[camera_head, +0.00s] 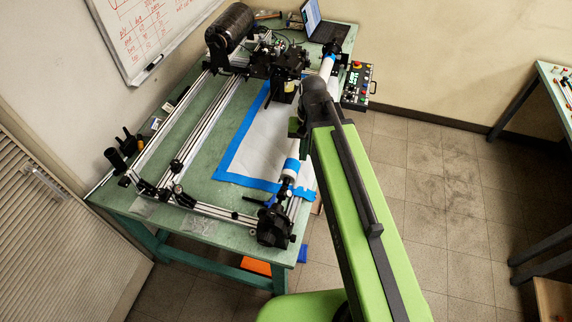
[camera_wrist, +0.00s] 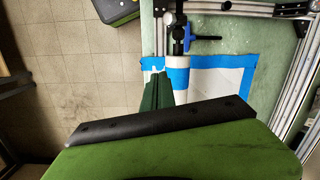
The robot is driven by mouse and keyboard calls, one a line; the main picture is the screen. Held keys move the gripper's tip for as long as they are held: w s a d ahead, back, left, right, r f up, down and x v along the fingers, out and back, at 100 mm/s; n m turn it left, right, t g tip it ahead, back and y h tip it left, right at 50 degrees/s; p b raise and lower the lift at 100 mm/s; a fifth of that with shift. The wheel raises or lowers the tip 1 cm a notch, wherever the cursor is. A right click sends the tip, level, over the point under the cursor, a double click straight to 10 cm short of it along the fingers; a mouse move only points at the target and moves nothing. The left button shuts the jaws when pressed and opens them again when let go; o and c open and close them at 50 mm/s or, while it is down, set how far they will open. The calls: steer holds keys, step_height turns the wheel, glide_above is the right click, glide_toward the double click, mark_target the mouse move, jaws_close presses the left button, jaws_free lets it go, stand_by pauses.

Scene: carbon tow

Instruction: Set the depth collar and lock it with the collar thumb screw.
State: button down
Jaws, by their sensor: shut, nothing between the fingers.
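My gripper (camera_wrist: 157,80) shows in the wrist view as two dark green fingers, closed together with nothing between them. Its tips are beside the left edge of a white tube with blue bands (camera_wrist: 178,78); I cannot tell if they touch it. In the head view my arm hides most of the gripper, and the tube's near end (camera_head: 291,168) shows left of the arm. A black holder (camera_head: 275,226) stands at the near end of the tube. I cannot make out the depth collar or its thumb screw in either view.
A blue T-shaped handle (camera_wrist: 203,40) lies beside the tube's holder. The green bench (camera_head: 135,200) carries aluminium rails (camera_head: 190,125), a carbon spool (camera_head: 230,27), a laptop (camera_head: 322,25) and a control box (camera_head: 357,86). The tiled floor right of my arm is open.

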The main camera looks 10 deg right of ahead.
mark_target(283, 189)
steer(key=s+a+m+g, duration=0.1)
steer(key=a+m+g, duration=0.2)
steer(key=a, duration=0.3)
steer(key=shift+y, duration=0.4)
steer(key=b+x, duration=0.4)
steer(key=b, duration=0.1)
steer(key=b+x, duration=0.5)
steer(key=shift+s+d+f, duration=0.1)
steer(key=shift+d+f, duration=0.05)
steer(key=shift+d, duration=0.05)
steer(key=shift+s+a, duration=0.3)
steer(key=shift+s, duration=0.4)
steer(key=shift+s+a, duration=0.3)
steer(key=shift+s, duration=0.45)
steer(key=shift+w, duration=0.1)
